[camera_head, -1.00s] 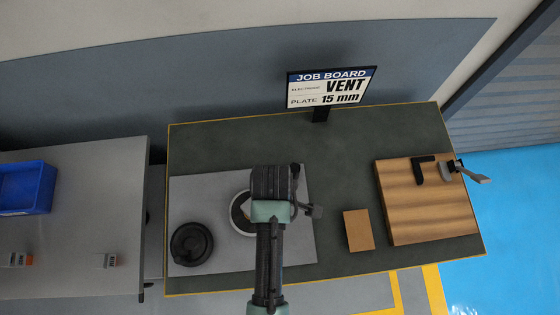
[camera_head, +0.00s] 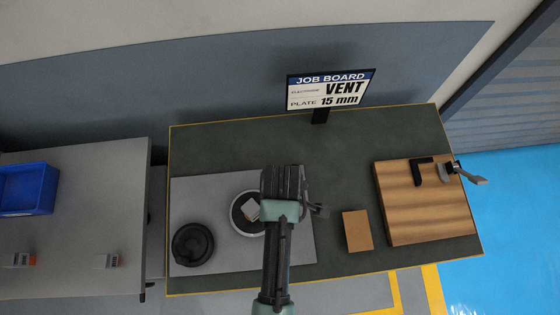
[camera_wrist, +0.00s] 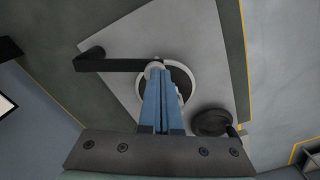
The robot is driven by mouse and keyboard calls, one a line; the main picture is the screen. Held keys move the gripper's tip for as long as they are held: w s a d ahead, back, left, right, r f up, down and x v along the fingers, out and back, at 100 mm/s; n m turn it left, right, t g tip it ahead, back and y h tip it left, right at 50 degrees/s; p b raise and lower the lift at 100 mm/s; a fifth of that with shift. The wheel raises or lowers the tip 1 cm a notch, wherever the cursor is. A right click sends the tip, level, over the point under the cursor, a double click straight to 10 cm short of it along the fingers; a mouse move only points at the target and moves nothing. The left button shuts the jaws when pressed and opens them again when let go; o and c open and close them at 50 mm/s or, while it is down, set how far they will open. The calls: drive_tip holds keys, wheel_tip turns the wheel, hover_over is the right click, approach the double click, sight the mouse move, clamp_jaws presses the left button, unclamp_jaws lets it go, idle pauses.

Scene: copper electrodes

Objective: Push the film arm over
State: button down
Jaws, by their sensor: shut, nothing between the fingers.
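A round black dish with a white rim (camera_head: 235,222) sits on the grey plate of the table, with a small pale block (camera_head: 251,209) over it. The dish also shows in the wrist view (camera_wrist: 184,72). A dark bar with a bent outer end, which looks like the film arm (camera_wrist: 115,65), reaches left from above the dish. In the head view, what looks like its end (camera_head: 318,210) sticks out right of my gripper (camera_head: 283,180). My gripper's blue fingers (camera_wrist: 156,78) are shut and empty, with tips beside the bar's inner end. I cannot tell whether they touch.
A black round lid-like piece (camera_head: 192,244) lies left of the dish. A brown block (camera_head: 357,231) and a wooden board (camera_head: 425,220) with a clamp (camera_head: 460,171) are at right. A job board (camera_head: 330,88) stands at the back. A blue bin (camera_head: 27,190) is far left.

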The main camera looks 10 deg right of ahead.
drive_tip(key=shift+r+p, duration=2.1)
drive_tip(key=shift+r, duration=0.15)
wheel_tip(320, 180, up, 13)
drive_tip(key=p, duration=0.2)
drive_tip(key=shift+f, duration=0.1)
